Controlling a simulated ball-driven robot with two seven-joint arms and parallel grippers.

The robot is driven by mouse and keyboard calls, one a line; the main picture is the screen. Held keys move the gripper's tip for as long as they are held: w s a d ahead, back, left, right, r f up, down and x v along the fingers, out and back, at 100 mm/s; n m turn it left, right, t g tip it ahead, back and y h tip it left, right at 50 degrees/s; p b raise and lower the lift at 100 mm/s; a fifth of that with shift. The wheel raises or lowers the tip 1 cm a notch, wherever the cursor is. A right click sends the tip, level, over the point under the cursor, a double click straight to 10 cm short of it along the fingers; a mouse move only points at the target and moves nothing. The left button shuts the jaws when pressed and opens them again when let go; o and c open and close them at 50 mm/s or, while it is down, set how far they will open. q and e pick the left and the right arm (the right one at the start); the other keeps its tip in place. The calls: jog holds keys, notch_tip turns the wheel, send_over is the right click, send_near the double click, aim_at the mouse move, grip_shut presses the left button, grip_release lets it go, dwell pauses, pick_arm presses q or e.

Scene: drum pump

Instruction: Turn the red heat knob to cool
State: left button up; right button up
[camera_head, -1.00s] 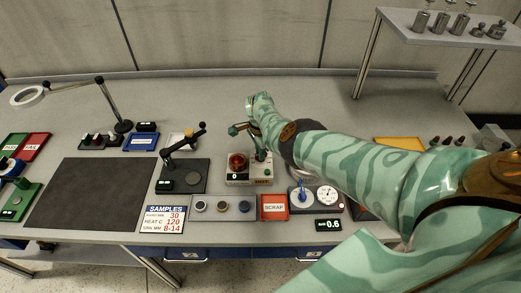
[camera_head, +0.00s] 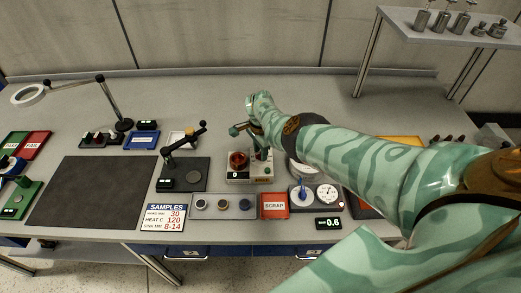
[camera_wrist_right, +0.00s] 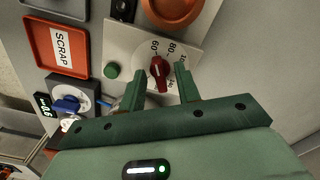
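The red heat knob (camera_wrist_right: 159,73) shows in the right wrist view on a pale dial plate with printed numbers such as 60, 80 and 40. My right gripper (camera_wrist_right: 161,80) is open, with one finger on each side of the knob. Small gaps seem to show between fingers and knob; contact I cannot tell. In the head view my right gripper (camera_head: 261,150) reaches down over the heater box (camera_head: 240,178) and hides the knob. The box's display reads 0. My left gripper is not in view.
The red SCRAP tray (camera_head: 274,206) and a gauge unit (camera_head: 326,194) stand near the box. A black stand (camera_head: 184,146) is to its left.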

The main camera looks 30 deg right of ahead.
notch_tip(320, 180, up, 16)
jog(key=p, duration=1.1)
jog(key=shift+r+p, duration=0.15)
jog(key=shift+p, duration=0.25)
